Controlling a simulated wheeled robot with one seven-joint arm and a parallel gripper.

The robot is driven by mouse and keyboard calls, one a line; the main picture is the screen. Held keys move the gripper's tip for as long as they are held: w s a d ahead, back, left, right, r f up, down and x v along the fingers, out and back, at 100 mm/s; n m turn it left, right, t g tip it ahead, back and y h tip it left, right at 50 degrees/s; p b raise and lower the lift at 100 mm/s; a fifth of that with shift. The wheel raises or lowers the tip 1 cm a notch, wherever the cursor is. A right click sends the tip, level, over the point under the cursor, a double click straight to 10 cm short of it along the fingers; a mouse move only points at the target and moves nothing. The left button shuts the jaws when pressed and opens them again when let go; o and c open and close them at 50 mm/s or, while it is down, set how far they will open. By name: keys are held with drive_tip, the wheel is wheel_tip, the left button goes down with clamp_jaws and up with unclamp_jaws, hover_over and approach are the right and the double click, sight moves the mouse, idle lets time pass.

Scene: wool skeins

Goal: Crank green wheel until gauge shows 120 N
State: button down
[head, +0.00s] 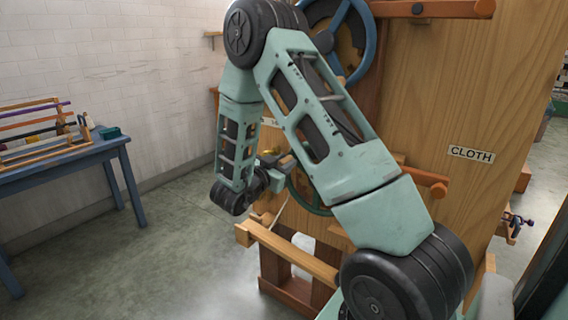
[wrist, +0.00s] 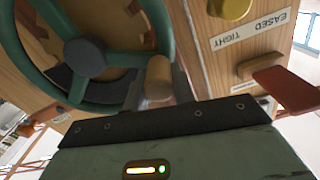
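The green wheel (wrist: 133,38) fills the upper left of the wrist view, with a dark hub (wrist: 85,58) and a wooden crank handle (wrist: 159,75) on its rim. In the head view the green wheel (head: 305,200) shows low on the wooden machine, mostly hidden behind my arm. My gripper (wrist: 160,92) is at the handle, with a grey finger close on either side, and looks shut on it. In the head view my arm hides the fingertips. I cannot make out a gauge or its reading in either view.
A larger blue wheel (head: 372,45) is above the green one. A "CLOTH" label (head: 471,154) is on the wooden panel. Beside the wheel are a yellow knob (wrist: 230,8), an "EASED / TIGHT" label (wrist: 250,30) and a red lever (wrist: 288,88). A blue table (head: 60,163) stands left; floor between is clear.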

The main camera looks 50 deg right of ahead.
drive_tip(key=shift+s+r+m+b, duration=0.4)
drive_tip(key=shift+r+m, duration=0.1)
drive_tip(key=shift+m, duration=0.3)
drive_tip(key=c, duration=1.1)
unclamp_jaws()
drive_tip(key=shift+c, duration=0.2)
drive_tip(key=s+a, duration=0.1)
drive_tip(key=a, duration=1.6)
drive_tip(key=shift+s+a+b, duration=0.15)
drive_tip(key=shift+a+b, duration=0.05)
drive_tip(key=shift+b, duration=0.25)
